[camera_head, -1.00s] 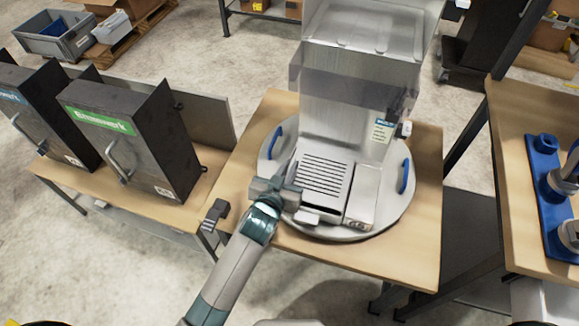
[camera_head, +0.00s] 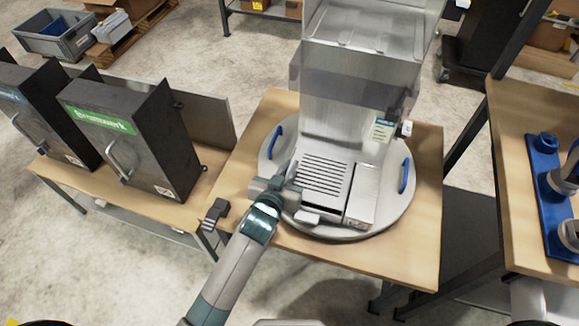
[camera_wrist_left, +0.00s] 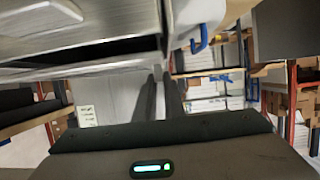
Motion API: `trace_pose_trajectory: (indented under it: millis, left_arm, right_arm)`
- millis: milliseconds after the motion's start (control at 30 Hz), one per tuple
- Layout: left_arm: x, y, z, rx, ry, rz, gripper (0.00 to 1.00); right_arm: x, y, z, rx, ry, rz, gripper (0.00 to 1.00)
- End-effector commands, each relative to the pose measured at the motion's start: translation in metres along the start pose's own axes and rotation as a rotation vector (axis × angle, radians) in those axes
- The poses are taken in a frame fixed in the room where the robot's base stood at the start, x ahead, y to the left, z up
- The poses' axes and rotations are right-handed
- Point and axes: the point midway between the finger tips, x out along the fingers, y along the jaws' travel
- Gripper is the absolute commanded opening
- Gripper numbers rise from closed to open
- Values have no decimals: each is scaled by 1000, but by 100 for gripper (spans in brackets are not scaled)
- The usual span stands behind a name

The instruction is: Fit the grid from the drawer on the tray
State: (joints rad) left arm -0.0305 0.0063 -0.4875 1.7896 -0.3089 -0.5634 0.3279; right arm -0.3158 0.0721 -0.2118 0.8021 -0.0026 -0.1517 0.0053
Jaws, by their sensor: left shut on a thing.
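The slotted grey grid (camera_head: 321,174) lies level at the front of the clear-and-metal dispenser (camera_head: 345,110), over the tray; I cannot tell whether it is fully seated. A small tab (camera_head: 308,217) sticks out at the tray's front. My left gripper (camera_head: 291,177) is at the grid's left edge and shut on it; the contact is hard to see. In the left wrist view its two dark fingers (camera_wrist_left: 160,97) are close together, below and beside blurred metal parts (camera_wrist_left: 75,30). No drawer can be made out clearly. My right gripper is not in view.
The dispenser stands on a round plate (camera_head: 398,208) with blue handles, on a wooden table (camera_head: 428,170). A metal box (camera_head: 362,192) sits right of the grid. A blue rack (camera_head: 545,190) is on the right table.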

Motion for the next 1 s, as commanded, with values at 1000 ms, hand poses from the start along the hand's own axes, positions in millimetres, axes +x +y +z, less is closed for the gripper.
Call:
trace_pose_trajectory:
  millis: [1000]
  left_arm:
    - [6, 0, 16, 0, 0, 0, 31]
  right_arm:
    - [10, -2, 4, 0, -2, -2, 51]
